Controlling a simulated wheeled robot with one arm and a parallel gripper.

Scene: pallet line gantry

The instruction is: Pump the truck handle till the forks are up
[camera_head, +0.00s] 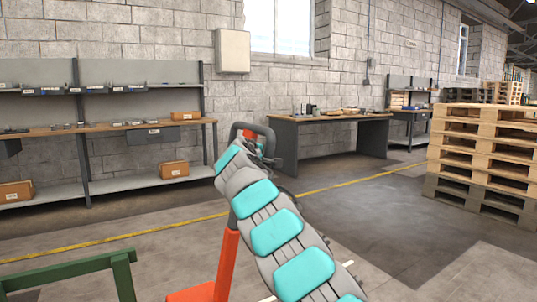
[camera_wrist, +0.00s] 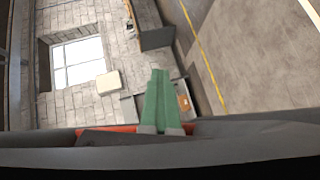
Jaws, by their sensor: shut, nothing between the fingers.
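The truck's orange-red mast (camera_head: 228,262) rises in the lower middle of the head view, partly behind my arm. Its handle (camera_head: 239,127), a dark loop with an orange part, shows at the top, just beyond the end of my arm. My gripper is hidden behind my arm in the head view. In the wrist view my gripper (camera_wrist: 159,73) shows as two green fingers, shut together and empty. An orange strip (camera_wrist: 105,129) runs across behind the finger bases; I cannot tell whether it is touched. The forks are not visible.
A green rail (camera_head: 70,272) stands at lower left. A long workbench with shelves (camera_head: 100,130) and a dark desk (camera_head: 330,120) line the block wall. Stacked wooden pallets (camera_head: 480,150) stand at right. The floor between the truck and pallets is clear, crossed by a yellow line.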

